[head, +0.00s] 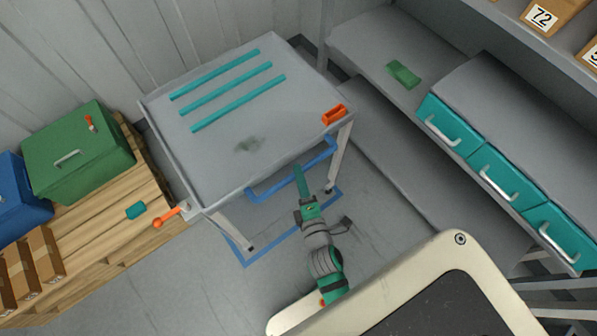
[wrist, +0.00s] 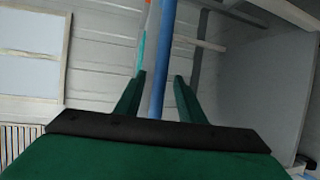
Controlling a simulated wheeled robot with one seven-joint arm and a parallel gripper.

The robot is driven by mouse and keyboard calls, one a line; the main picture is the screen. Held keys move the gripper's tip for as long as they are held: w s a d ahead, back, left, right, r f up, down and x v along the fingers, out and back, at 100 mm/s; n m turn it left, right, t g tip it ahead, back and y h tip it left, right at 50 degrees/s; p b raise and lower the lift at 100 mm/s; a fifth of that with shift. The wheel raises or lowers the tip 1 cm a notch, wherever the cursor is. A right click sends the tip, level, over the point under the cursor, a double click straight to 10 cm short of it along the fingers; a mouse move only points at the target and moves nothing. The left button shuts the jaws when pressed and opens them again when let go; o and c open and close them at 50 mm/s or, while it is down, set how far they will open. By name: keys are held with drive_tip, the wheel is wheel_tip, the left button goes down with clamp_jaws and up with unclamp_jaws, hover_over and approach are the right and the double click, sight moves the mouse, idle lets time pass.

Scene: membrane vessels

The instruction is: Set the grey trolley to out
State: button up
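The grey trolley (head: 215,115) is a flat-topped table on legs, with teal strips across its top. An orange-knobbed lever (head: 168,217) sticks out at its lower-left corner, and an orange piece (head: 334,114) sits at its right corner. A blue outline (head: 262,257) is marked on the floor under and in front of it. My gripper (head: 299,170) is in front of the trolley's near edge, apart from both orange parts. In the wrist view, the green fingers (wrist: 157,95) are apart, with a blue strip showing between them. I cannot tell that strip's distance.
A wooden pallet (head: 105,240) with a green box (head: 75,155) and a blue box (head: 15,200) stands at the left. Teal drawers (head: 505,180) and a shelf with a green item (head: 403,74) line the right. The floor at lower left is clear.

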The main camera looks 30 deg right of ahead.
drive_tip(key=v, duration=0.8)
drive_tip(key=shift+s, duration=0.2)
drive_tip(key=s+a+r+m+y, duration=0.2)
drive_tip(key=s+a+r+m, duration=0.1)
drive_tip(key=s+a+m, duration=0.2)
drive_tip(key=s+a+r+m+y, duration=0.2)
drive_tip(key=s+a+m, duration=0.4)
drive_tip(key=a+m, duration=0.4)
drive_tip(key=shift+a+r+m, duration=0.3)
drive_tip(key=shift+a+r, duration=0.5)
drive_tip(key=shift+a, duration=0.2)
drive_tip(key=shift+c, duration=0.6)
drive_tip(key=shift+w+d, duration=0.15)
drive_tip(key=shift+w, duration=0.05)
